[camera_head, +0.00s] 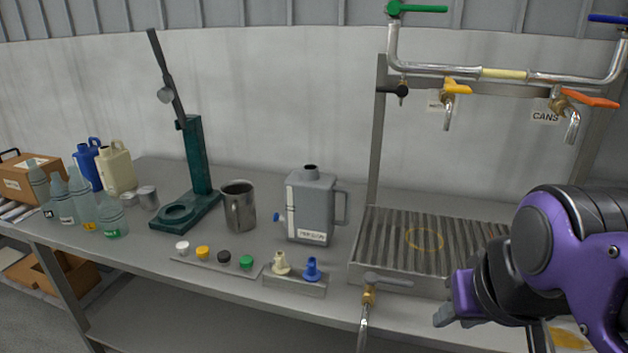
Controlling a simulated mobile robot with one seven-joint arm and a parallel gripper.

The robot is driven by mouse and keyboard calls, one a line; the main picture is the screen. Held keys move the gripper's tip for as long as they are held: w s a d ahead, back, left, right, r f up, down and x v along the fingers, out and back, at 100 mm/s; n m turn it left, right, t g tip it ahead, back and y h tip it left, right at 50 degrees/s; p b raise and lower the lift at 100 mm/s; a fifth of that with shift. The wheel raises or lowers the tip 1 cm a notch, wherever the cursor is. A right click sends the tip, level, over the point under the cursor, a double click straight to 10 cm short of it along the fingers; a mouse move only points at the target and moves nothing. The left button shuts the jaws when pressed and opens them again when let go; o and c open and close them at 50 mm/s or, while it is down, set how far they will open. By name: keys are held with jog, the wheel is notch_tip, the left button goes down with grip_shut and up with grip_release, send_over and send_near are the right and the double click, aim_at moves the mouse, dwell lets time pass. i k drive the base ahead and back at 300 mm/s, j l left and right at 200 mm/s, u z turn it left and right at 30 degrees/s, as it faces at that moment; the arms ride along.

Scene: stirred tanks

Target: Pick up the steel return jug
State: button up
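The steel jug (238,206) stands upright on the grey bench, between the green press stand and the grey canister. My gripper (447,303) is at the lower right, in front of the ribbed drain tray and well to the right of the jug. Only part of it shows beside my purple arm, and its finger opening cannot be made out. It is not touching the jug.
The green press stand (196,165) is left of the jug, and the grey canister (311,208) is right. A cap strip (214,262) and a spout block (295,284) lie in front. Bottles (83,200) stand far left. The ribbed drain tray (385,240) is under taps.

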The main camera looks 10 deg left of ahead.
aim_at(239, 210)
jog(key=i+j+z, duration=0.1)
jog(key=j, duration=0.7)
jog(key=i+j+z, duration=0.1)
jog(key=j, duration=0.75)
jog(key=j+z, duration=0.15)
jog(key=j, duration=0.65)
jog(key=i, duration=0.05)
